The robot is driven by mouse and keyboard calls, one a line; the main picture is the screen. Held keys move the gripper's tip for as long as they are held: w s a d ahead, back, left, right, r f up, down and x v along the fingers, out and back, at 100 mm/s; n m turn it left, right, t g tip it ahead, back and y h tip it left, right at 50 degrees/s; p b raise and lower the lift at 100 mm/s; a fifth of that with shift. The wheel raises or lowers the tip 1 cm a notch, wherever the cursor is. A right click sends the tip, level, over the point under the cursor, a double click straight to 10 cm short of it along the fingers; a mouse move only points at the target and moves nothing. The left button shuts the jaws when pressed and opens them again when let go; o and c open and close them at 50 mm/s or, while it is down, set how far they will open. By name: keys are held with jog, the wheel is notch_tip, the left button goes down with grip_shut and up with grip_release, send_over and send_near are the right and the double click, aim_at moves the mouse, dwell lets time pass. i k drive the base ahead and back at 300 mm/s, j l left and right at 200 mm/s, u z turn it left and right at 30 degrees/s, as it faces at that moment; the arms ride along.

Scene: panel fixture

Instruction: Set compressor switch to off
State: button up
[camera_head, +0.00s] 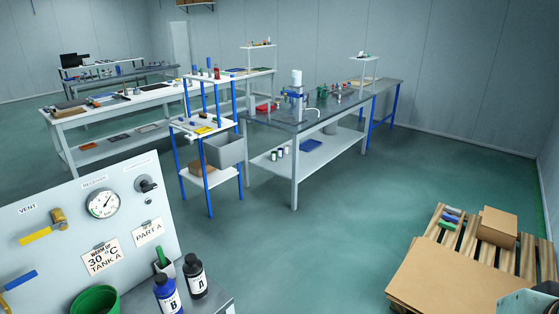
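A grey upright panel (70,225) stands at the lower left of the head view. At its upper right is a dark rotary switch (147,185) on a light round plate, under a small label (141,162) too small to read surely. The switch's knob looks tilted, but I cannot tell which position it is set to. Left of it is a round gauge (103,203) under a label that seems to read RECEIVER. A yellow-handled valve (42,229) sits under the VENT label.
A blue bottle (167,294), a black bottle (195,278) and a green bowl (95,300) stand before the panel. A pallet with cardboard boxes (497,228) is at the lower right. Workbenches (290,122) stand behind. The green floor between is clear.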

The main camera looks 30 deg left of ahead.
aim_at(146, 187)
jog(key=k+l+u, duration=0.15)
jog(key=u, duration=1.95)
